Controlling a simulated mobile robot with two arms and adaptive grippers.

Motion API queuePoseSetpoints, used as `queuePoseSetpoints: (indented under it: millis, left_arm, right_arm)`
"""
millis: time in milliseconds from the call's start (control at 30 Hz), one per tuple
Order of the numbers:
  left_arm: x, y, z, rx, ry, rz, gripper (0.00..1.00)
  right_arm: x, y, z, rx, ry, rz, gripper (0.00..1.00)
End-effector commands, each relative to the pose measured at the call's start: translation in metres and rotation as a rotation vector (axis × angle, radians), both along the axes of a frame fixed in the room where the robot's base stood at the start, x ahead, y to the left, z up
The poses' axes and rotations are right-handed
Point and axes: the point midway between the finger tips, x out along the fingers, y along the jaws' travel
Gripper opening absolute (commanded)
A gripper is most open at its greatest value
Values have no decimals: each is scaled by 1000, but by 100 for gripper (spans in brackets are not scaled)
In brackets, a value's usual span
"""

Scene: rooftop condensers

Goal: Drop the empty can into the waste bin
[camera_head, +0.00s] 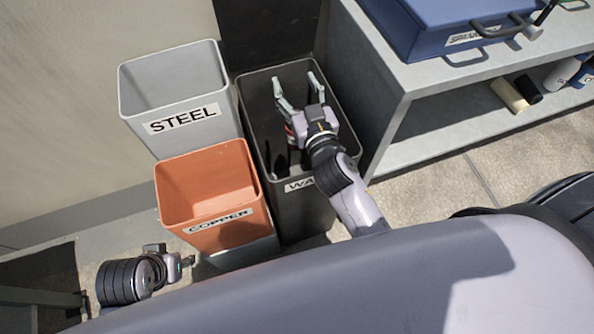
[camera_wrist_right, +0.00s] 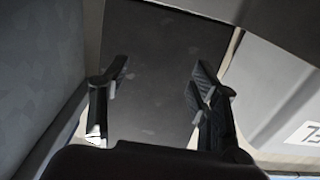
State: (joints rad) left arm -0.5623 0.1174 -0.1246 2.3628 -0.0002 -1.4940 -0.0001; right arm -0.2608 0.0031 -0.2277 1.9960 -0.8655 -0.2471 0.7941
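The waste bin (camera_head: 318,215) is a tall dark bin with a white label that is partly covered by my right arm. My right gripper (camera_head: 295,80) is over the mouth of this bin, with its two fingers spread apart. In the right wrist view the gripper (camera_wrist_right: 160,66) is also open, with nothing between the fingers. I cannot make out the empty can in either view; the bin's inside is dark and partly hidden by my gripper. A small reddish patch shows beside the right gripper's body, too small to tell. My left gripper (camera_head: 165,258) is low at the left, its fingers unclear.
A grey bin marked STEEL (camera_head: 140,118) and an orange bin marked COPPER (camera_head: 210,232) stand left of the waste bin. A grey shelf unit (camera_head: 375,75) at the right carries a blue case (camera_head: 425,38), with several small items on its lower shelf.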

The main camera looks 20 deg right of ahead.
Motion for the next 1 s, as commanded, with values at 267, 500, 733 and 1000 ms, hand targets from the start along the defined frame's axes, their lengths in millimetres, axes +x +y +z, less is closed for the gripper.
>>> queuePoseSetpoints:
  millis: [267,500,733,1000]
  left_arm:
    - [0,0,0,0,0,0,40]
    - [-1,-1,0,0,2,-1,40]
    - [0,0,0,0,1,-1,40]
    - [0,0,0,-1,1,0,40]
  right_arm:
    - [0,0,0,0,0,0,70]
    - [0,0,3,0,-1,-1,70]
    - [1,0,39,-2,-7,0,70]
    - [0,0,87,0,-5,0,70]
